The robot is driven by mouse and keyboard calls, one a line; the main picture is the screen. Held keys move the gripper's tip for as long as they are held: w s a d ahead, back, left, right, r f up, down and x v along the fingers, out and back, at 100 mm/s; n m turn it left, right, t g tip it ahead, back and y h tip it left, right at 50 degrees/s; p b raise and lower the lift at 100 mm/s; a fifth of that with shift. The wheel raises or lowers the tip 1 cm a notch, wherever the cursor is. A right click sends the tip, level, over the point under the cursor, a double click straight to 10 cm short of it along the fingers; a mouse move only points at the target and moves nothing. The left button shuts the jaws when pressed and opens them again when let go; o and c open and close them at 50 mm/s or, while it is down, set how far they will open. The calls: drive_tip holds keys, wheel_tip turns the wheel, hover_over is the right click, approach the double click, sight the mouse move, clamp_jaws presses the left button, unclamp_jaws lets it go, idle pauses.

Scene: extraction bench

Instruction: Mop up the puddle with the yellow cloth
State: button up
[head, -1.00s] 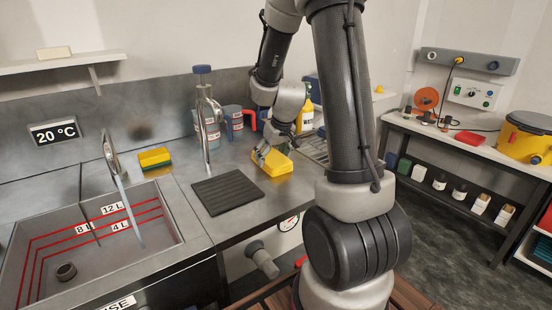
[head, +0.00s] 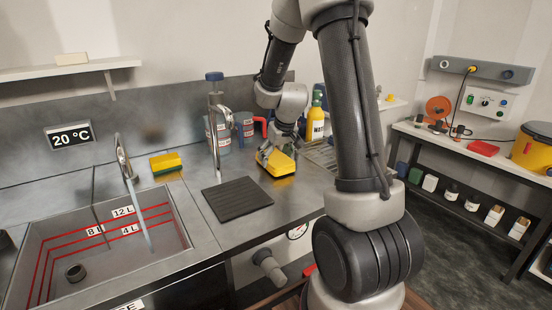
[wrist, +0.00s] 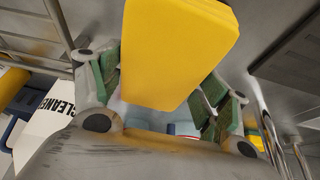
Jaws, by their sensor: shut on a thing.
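The yellow cloth (head: 279,163) is a thick yellow pad at the steel counter, right of the dark ribbed mat. My gripper (head: 272,148) is shut on it from above. In the wrist view the cloth (wrist: 178,50) spans the space between the green-padded fingers of my gripper (wrist: 160,85). The cloth is low over the counter; whether it touches the surface I cannot tell. I cannot make out the puddle in either view.
The ribbed mat (head: 237,199) lies left of the cloth. Behind are a tap (head: 216,140), measuring jugs (head: 243,127) and a yellow cleaner bottle (head: 315,122). A yellow-green sponge (head: 166,163) sits behind the sink (head: 185,262), where water runs. A drying rack (head: 322,155) is right.

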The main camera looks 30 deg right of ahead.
drive_tip(key=shift+r, duration=2.7)
drive_tip(key=shift+r, duration=0.1)
drive_tip(key=shift+r, duration=1.4)
